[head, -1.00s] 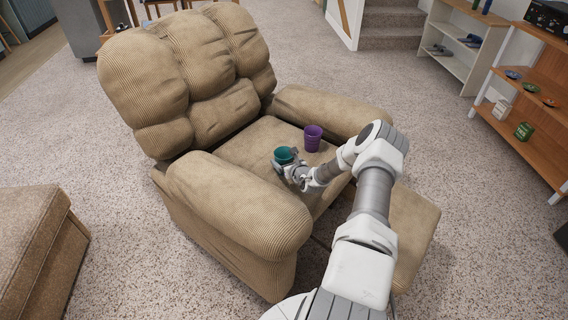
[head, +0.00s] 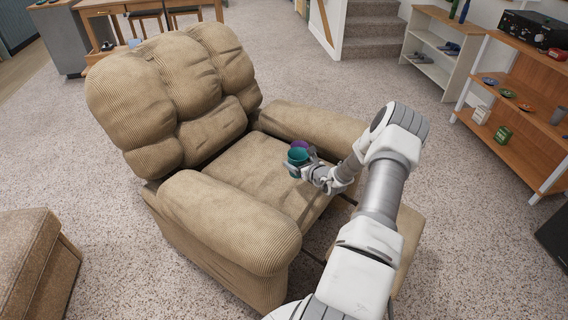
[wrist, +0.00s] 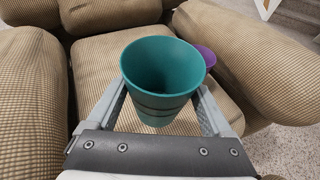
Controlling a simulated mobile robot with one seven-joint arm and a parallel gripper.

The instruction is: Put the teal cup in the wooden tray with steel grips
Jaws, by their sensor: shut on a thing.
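The teal cup (head: 297,156) is upright between the fingers of my gripper (head: 303,166), above the seat of the tan recliner. In the wrist view the teal cup (wrist: 162,72) fills the middle, its open mouth showing it empty, with a finger on each side of my gripper (wrist: 165,100). My gripper is shut on the cup.
A purple cup (head: 302,145) stands on the recliner (head: 235,215) seat, partly hidden behind the teal cup. A wooden shelf (head: 518,125) with small items and a white shelf (head: 432,60) stand right. A wooden table (head: 105,10) is at the back left. Carpet between is open.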

